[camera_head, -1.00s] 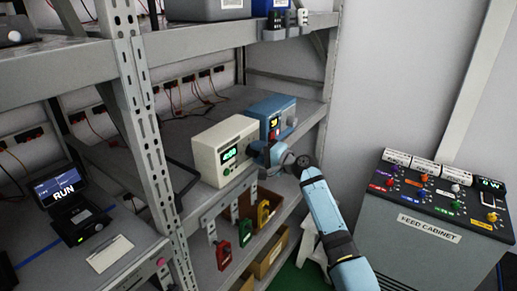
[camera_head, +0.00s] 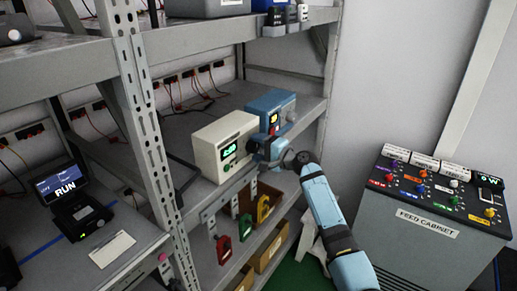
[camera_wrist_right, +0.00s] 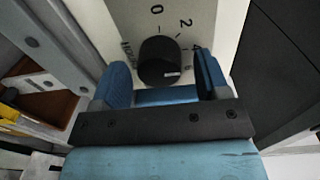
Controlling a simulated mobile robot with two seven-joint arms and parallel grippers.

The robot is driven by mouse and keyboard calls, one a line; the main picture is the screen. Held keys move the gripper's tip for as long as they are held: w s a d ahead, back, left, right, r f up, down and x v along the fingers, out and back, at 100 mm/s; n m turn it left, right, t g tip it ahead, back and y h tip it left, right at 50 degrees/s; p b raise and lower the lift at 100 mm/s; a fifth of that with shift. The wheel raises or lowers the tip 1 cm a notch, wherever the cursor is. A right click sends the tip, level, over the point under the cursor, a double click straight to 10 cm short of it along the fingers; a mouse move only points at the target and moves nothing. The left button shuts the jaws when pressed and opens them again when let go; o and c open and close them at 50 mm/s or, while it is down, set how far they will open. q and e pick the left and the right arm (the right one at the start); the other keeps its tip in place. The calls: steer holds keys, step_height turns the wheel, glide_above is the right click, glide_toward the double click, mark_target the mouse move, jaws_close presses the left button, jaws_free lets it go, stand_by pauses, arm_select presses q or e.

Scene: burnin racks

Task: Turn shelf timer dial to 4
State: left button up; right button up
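The shelf timer (camera_head: 208,151) is a cream box with a green-lit display on the middle shelf. Its black round dial (camera_wrist_right: 159,62) shows in the right wrist view, with a small white mark on its lower right. The numbers 0 and 2 stand above it, and further markings at its right are partly hidden by a finger. My right gripper (camera_wrist_right: 163,80) is open, with one blue finger on each side of the dial and visible gaps between. In the head view the right gripper (camera_head: 262,150) is at the timer's front and hides the dial. My left gripper is not in view.
A blue box (camera_head: 272,103) stands right beside the timer. A metal rack post (camera_head: 148,140) stands left. The feed cabinet (camera_head: 428,236) is at right. A RUN screen (camera_head: 65,188) sits far left.

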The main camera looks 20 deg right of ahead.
steer(key=b+v, duration=0.2)
steer(key=v, duration=1.2)
steer(key=shift+w, duration=0.15)
steer(key=s+a+f+n+g+h+p, duration=0.1)
steer(key=s+a+f+n+h, duration=0.15)
steer(key=s+f, duration=0.6)
steer(key=s+a+f+n+g+h, duration=0.1)
steer(key=s+a+f+n+h, duration=0.3)
steer(key=f, duration=0.7)
steer(key=s+a+f+n, duration=0.1)
steer(key=s+f+n, duration=0.1)
steer(key=s, duration=0.6)
steer(key=s+a+f+n+p, duration=0.1)
steer(key=s+a+f+n, duration=0.1)
steer(key=s, duration=0.5)
steer(key=s+a+f+n+g, duration=0.1)
steer(key=s+a+f+n, duration=0.1)
steer(key=s, duration=0.6)
step_height(320, 180, down, 3)
steer(key=shift+s+a+r+n+h+p, duration=0.25)
steer(key=shift+s+n+h+p, duration=0.15)
steer(key=shift+n, duration=0.25)
